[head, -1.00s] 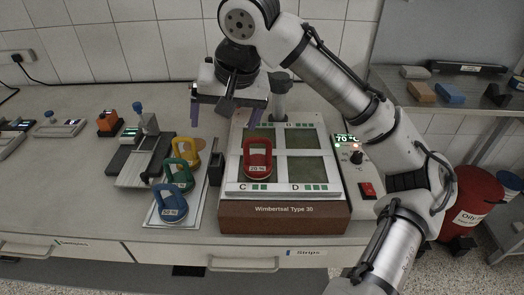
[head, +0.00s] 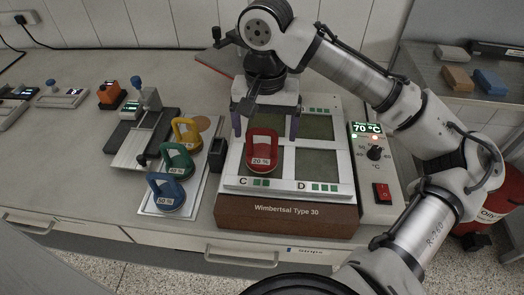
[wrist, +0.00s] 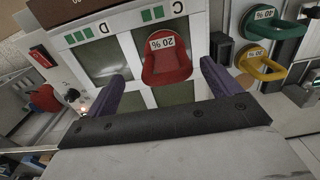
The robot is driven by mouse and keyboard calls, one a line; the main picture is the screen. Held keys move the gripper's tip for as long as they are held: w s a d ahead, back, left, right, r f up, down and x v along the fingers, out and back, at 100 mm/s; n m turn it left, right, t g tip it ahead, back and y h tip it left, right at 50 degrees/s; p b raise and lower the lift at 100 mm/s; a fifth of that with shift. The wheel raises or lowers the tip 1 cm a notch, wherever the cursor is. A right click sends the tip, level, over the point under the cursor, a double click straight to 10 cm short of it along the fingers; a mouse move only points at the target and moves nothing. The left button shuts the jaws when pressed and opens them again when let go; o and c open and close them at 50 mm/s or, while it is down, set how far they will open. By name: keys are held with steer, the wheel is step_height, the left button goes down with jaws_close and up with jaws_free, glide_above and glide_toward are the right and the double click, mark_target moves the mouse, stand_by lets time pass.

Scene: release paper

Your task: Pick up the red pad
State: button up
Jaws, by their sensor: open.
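The red pad (head: 262,151), labelled 20 %, sits on the top plate of the Wimbertsal Type 30 heating unit (head: 285,214), around the front left field marked C. In the wrist view the red pad (wrist: 168,62) lies ahead of and between the two purple fingers. My gripper (head: 265,134) is open and empty, with its fingers spread to either side of the pad's far end in the head view. In the wrist view my gripper (wrist: 162,86) shows a gap between its fingertips and the pad. Whether the fingers touch the plate is hard to tell.
Yellow (head: 187,133), green (head: 177,160) and blue (head: 166,191) pads stand on a tray to the left. A small black block (head: 217,154) stands beside the heating unit. A control box (head: 376,165) reading 70 °C is to the right.

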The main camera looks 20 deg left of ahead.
mark_target(262, 145)
steer(key=shift+w+a+f+p, duration=0.15)
steer(key=shift+f+p, duration=0.1)
steer(key=shift+f, duration=0.7)
steer(key=shift+a+f+p, duration=0.15)
steer(key=shift+f+p, duration=0.05)
steer(key=shift+f, duration=0.7)
steer(key=shift+w+a+f+p, duration=0.15)
steer(key=shift+f+p, duration=0.1)
steer(key=shift+f, duration=0.7)
steer(key=c, duration=1.7)
steer(key=shift+r, duration=0.1)
steer(key=shift+c, duration=1)
steer(key=shift+r, duration=0.1)
